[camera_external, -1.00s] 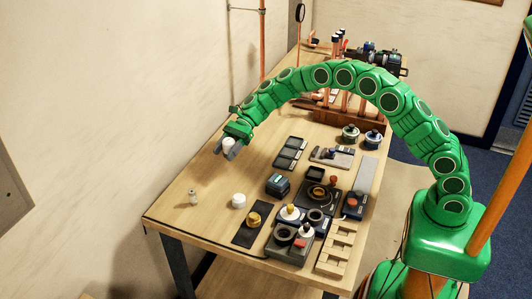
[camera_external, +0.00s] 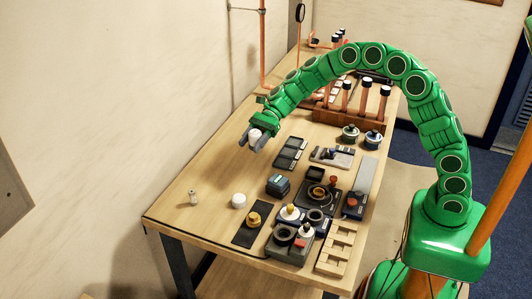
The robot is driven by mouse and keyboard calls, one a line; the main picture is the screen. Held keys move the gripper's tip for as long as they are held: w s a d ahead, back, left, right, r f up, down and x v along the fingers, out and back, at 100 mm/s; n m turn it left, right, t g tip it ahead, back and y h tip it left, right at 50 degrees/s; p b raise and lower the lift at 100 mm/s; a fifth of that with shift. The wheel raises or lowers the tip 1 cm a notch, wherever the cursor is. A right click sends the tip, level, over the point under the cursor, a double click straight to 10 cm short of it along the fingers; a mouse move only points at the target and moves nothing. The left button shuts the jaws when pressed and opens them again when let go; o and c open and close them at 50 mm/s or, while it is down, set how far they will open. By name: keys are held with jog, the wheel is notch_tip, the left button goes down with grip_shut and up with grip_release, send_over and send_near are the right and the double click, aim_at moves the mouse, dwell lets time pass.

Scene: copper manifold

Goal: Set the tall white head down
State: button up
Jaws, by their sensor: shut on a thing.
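My gripper (camera_external: 254,143) is shut on a white head (camera_external: 256,133), at the left side of the table's middle part. The white head shows between the two grey fingers, and they hide part of it. It appears to be held above the wooden table (camera_external: 205,183), but I cannot tell the height of the gap.
A dark tray (camera_external: 290,153) lies right of my gripper. Several dark fixtures crowd the near right. Bare wood lies below and left of the gripper.

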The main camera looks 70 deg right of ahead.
jog(key=d+m+t+h, duration=0.3)
jog(key=d+m+t, duration=0.25)
jog(key=d, duration=0.85)
send_over(236, 145)
jog(key=s, duration=0.1)
notch_tip(236, 145, down, 9)
jog(key=shift+a+r, duration=0.1)
jog(key=shift+r, duration=0.1)
jog(key=shift+w+f, duration=0.45)
jog(key=shift+f, duration=1.6)
jog(key=shift+f, duration=0.1)
jog(key=o, duration=1.1)
